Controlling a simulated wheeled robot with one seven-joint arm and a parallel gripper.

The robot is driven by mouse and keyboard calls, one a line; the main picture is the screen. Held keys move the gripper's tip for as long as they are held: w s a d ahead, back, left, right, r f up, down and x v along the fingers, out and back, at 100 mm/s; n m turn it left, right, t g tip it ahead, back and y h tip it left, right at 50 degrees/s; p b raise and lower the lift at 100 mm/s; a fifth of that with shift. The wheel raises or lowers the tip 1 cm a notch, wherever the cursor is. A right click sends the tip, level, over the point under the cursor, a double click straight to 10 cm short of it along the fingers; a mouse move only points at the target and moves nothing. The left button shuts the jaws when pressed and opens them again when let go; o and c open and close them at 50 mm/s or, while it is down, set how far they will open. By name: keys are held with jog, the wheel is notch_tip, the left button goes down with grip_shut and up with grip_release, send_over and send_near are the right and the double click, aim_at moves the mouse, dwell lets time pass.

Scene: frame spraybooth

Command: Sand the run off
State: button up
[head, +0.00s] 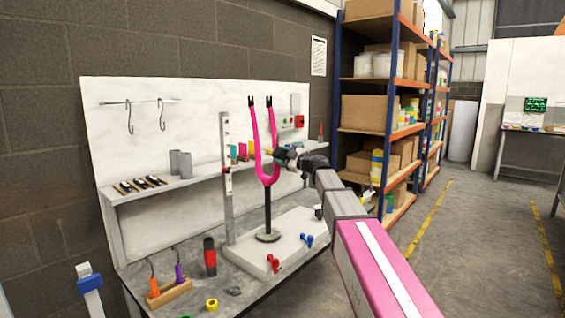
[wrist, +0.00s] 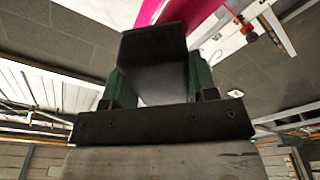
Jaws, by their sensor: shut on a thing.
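A bright pink fork (head: 267,170) stands upright, prongs up, on a black post (head: 267,215) over a pale board on the bench. In the wrist view pink (wrist: 190,14) shows at the top, just beyond the block. My gripper (head: 283,157) is at the fork's right side, near where the prongs join. It is shut on a dark block (wrist: 155,65), which sits between its green fingers in the wrist view. I cannot tell whether the block touches the fork. The run in the paint cannot be made out.
A grey upright post (head: 226,180) stands left of the fork. A shelf (head: 165,189) behind carries markers and grey cylinders. Red (head: 272,263) and blue (head: 307,240) clamps, a red-and-black bottle (head: 210,257) and a wooden tool holder (head: 170,293) occupy the bench. Floor to the right is clear.

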jog(key=shift+w+a+r, duration=0.1)
jog(key=shift+r, duration=2.65)
jog(key=shift+w+a+r, duration=0.1)
jog(key=shift+r, duration=2.65)
jog(key=shift+s, duration=0.1)
jog(key=shift+f, duration=0.1)
jog(key=shift+s+d+f, duration=0.1)
jog(key=shift+f, duration=3.5)
jog(key=shift+d+f, duration=0.1)
jog(key=shift+f, duration=3.5)
jog(key=v, duration=0.6)
jog(key=shift+s+r, duration=0.25)
jog(key=shift+r, duration=0.05)
